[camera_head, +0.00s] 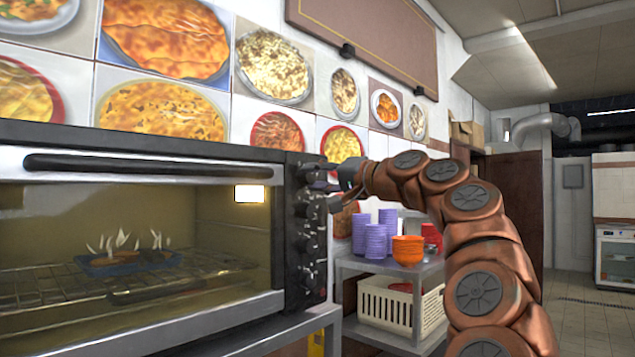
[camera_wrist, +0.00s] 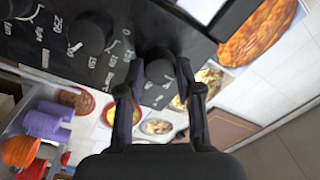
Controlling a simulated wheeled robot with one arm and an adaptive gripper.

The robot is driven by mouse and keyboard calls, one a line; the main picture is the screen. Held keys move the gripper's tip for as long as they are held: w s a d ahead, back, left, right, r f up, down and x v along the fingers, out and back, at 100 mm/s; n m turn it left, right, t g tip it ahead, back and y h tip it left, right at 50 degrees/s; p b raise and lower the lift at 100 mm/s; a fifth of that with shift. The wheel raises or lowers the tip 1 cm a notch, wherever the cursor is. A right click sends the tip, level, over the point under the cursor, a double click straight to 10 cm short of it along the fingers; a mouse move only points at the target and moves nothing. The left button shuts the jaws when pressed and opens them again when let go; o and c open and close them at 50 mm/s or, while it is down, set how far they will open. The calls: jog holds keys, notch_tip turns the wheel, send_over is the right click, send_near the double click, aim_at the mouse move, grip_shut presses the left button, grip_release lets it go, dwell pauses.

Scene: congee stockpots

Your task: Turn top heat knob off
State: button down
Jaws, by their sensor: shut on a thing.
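The toaster oven (camera_head: 140,166) has a black control panel with several dark knobs on its right side. My gripper (camera_head: 325,173) is at the top of this panel in the head view. In the wrist view, the fingers of my gripper (camera_wrist: 159,76) are on either side of the top heat knob (camera_wrist: 160,57) and shut on it. The fingers partly hide the knob and its markings, so its exact setting cannot be read. A second knob (camera_wrist: 88,38) with white temperature marks is beside it in the wrist view, apart from the fingers.
Inside the oven, a blue tray (camera_head: 128,263) with food and small flames sits on the rack. A cart (camera_head: 385,266) right of the oven carries purple stacks (camera_head: 376,240), orange bowls (camera_head: 407,250) and a cream basket (camera_head: 386,306). Food pictures cover the wall behind.

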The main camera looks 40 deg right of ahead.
dwell(0.3)
jog(key=c, duration=0.8)
grip_release()
jog(key=shift+o, duration=0.2)
jog(key=shift+s, duration=0.1)
jog(key=v, duration=1.1)
jog(key=shift+s, duration=0.4)
jog(key=shift+d, duration=0.15)
